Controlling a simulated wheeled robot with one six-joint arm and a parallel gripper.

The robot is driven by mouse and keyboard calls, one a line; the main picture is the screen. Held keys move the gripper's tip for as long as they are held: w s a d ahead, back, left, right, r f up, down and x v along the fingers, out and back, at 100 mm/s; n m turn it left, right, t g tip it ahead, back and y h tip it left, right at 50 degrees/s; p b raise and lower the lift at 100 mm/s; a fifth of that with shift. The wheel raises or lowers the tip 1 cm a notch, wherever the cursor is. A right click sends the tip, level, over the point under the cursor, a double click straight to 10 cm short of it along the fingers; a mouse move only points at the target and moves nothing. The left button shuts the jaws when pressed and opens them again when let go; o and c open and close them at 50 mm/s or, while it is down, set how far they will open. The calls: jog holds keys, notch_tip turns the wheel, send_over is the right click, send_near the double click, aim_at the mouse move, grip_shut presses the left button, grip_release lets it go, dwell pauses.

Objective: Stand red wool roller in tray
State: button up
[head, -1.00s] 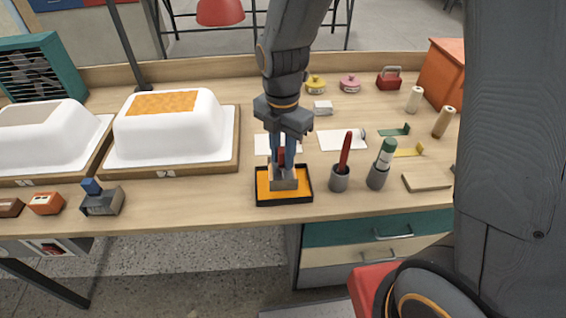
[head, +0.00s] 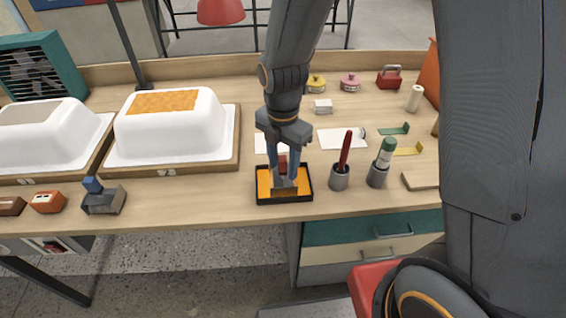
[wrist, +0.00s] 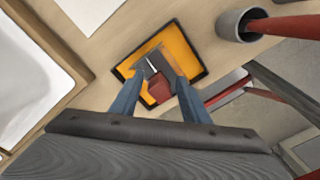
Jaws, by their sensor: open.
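The tray (head: 309,197) is orange inside with a black rim, near the table's front edge; it also shows in the wrist view (wrist: 190,42). A small tool with a red upper part (head: 282,161) is inside it, with grey parts below. In the wrist view its red block (wrist: 159,91) lies between my fingers. My gripper (head: 284,182) points down into the tray, its blue fingers apart on either side of the red part. The fingertips partly hide the tool. A long red tool (head: 345,152) leans in a grey pot to the right; I cannot tell which is the wool roller.
The grey pot (head: 340,180) stands close to the tray. Another pot (head: 377,178) holds a green-and-white tool. A white tub shell (head: 190,140) on a wooden base is left. White cards lie behind the tray. Bare table lies left of the tray.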

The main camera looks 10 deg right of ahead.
notch_tip(320, 180, up, 12)
jog(key=b, duration=0.1)
jog(key=s+d+f+m, duration=0.2)
jog(key=d+m, duration=0.2)
jog(key=m, duration=0.5)
jog(key=s+d+f+m, duration=0.1)
jog(key=s+d+m, duration=0.2)
jog(key=m, duration=0.5)
jog(key=s+d+f+m+t, duration=0.1)
jog(key=s+d+f+m, duration=0.1)
jog(key=d+m, duration=0.3)
jog(key=shift+s+d+f+m, duration=0.3)
jog(key=shift+d+m, duration=0.1)
jog(key=shift+m, duration=1.9)
